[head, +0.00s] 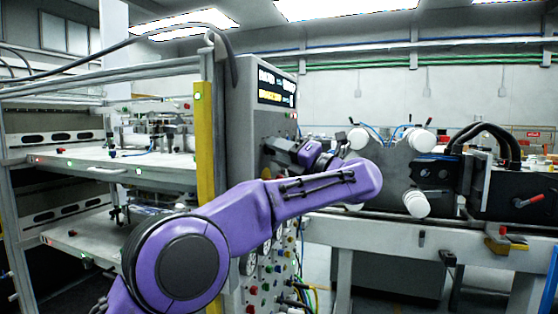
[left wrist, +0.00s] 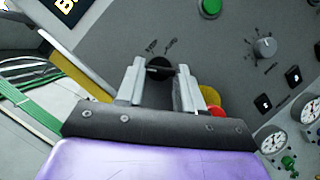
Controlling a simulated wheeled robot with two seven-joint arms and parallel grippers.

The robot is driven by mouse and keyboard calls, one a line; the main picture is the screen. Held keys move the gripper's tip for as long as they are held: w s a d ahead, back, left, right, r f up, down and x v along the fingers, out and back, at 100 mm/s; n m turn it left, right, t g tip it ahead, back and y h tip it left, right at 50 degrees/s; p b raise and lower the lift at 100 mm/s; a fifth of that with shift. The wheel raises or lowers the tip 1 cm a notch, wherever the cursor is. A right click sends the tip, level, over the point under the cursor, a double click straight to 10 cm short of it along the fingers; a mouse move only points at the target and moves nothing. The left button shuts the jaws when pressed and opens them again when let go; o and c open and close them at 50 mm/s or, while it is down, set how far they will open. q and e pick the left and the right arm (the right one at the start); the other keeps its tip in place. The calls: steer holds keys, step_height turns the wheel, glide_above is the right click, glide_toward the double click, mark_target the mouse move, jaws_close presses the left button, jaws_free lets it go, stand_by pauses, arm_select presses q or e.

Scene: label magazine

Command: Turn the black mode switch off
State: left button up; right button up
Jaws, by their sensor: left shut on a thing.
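The black mode switch (left wrist: 158,63) is a round dark knob on the grey control panel (left wrist: 105,45), with small labels above it in the left wrist view. My left gripper (left wrist: 160,78) has its two pale fingers on either side of the knob, shut on it. The fingers hide part of the knob, so its exact setting is hard to read. In the head view my left gripper (head: 283,150) reaches the face of the panel cabinet (head: 244,110), and the switch is hidden there. My right gripper is not in view.
Around the switch are a green button (left wrist: 210,6), a grey rotary knob (left wrist: 265,46), a red button (left wrist: 217,111) and dial gauges (left wrist: 306,109). A yellow post (head: 205,145) and shelves stand left of the cabinet. A machine with white rollers (head: 416,203) stands right.

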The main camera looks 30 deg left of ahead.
arm_select(q)
steer(key=n+g+y+b, duration=0.1)
steer(key=n+b, duration=0.1)
steer(key=n, duration=0.2)
steer(key=shift+w+f, duration=0.1)
steer(key=shift+f, duration=0.05)
steer(key=shift+w+n+g+y, duration=0.15)
steer(key=shift+n+g, duration=0.45)
steer(key=shift+n, duration=0.45)
steer(key=shift+s+n+g+y, duration=0.15)
steer(key=shift+n+g, duration=0.45)
steer(key=shift+n, duration=0.45)
steer(key=shift+w+n, duration=0.1)
steer(key=shift+n, duration=0.2)
steer(key=o, duration=1)
steer(key=shift+o, duration=0.2)
steer(key=v, duration=1)
steer(key=shift+d+b, duration=0.25)
steer(key=shift+b, duration=0.1)
steer(key=shift+w, duration=0.1)
